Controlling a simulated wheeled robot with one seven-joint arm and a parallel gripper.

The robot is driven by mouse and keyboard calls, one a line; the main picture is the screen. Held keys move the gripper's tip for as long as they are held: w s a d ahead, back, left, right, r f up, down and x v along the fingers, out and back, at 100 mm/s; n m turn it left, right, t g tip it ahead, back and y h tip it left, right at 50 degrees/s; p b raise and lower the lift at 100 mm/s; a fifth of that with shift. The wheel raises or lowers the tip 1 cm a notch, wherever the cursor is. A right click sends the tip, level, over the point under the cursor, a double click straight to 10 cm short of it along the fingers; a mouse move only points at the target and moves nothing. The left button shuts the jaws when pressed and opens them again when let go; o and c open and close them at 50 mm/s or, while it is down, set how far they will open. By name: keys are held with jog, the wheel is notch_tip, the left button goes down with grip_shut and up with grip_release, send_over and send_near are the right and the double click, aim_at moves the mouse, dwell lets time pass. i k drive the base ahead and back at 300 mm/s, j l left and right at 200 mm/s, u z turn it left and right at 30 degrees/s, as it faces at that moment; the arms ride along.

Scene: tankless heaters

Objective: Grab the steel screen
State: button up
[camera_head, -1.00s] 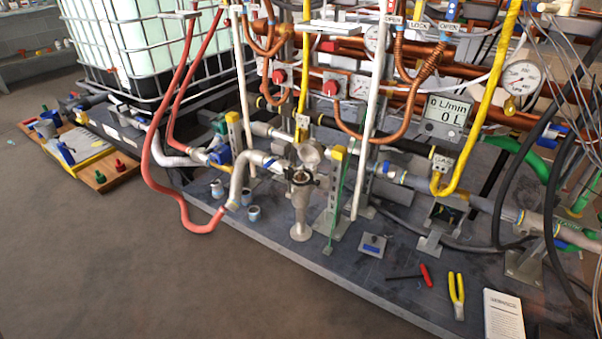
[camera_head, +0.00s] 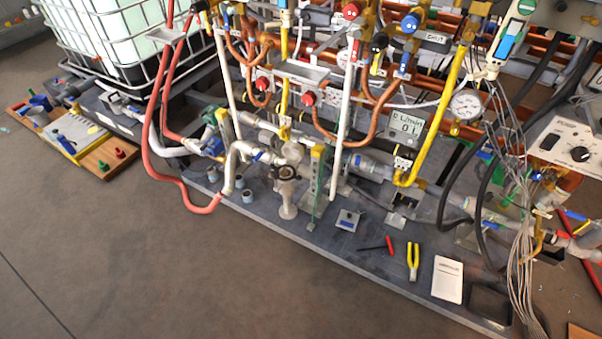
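I cannot make out for certain which part is the steel screen. A metal valve or strainer body (camera_head: 287,185) stands upright on the grey platform (camera_head: 300,232), with a dark ring around its middle. A small square grey plate (camera_head: 348,220) with a raised part lies on the platform to its right. Several small grey cups (camera_head: 248,196) stand to its left. My gripper is not in view.
Yellow-handled pliers (camera_head: 413,262), a red-handled tool (camera_head: 389,245) and a white booklet (camera_head: 447,279) lie near the platform's front edge. A red hose (camera_head: 152,160) loops over its left side. Cables (camera_head: 520,230) hang at right. The floor in front is clear.

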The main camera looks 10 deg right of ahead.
aim_at(285, 172)
jog(key=i+j+z, duration=0.15)
jog(key=z, duration=0.25)
jog(key=i+j+z, duration=0.1)
jog(key=j+z, duration=0.2)
jog(key=z, duration=0.15)
jog(key=i+j+z, duration=0.1)
jog(key=j, duration=0.4)
jog(key=i+j+z, duration=0.1)
jog(key=j, duration=0.4)
jog(key=i+j+z, duration=0.1)
jog(key=i+j, duration=0.15)
jog(key=j, duration=0.25)
jog(key=i+j, duration=0.1)
jog(key=j, duration=0.45)
jog(key=i+j+z, duration=0.15)
jog(key=j, duration=0.35)
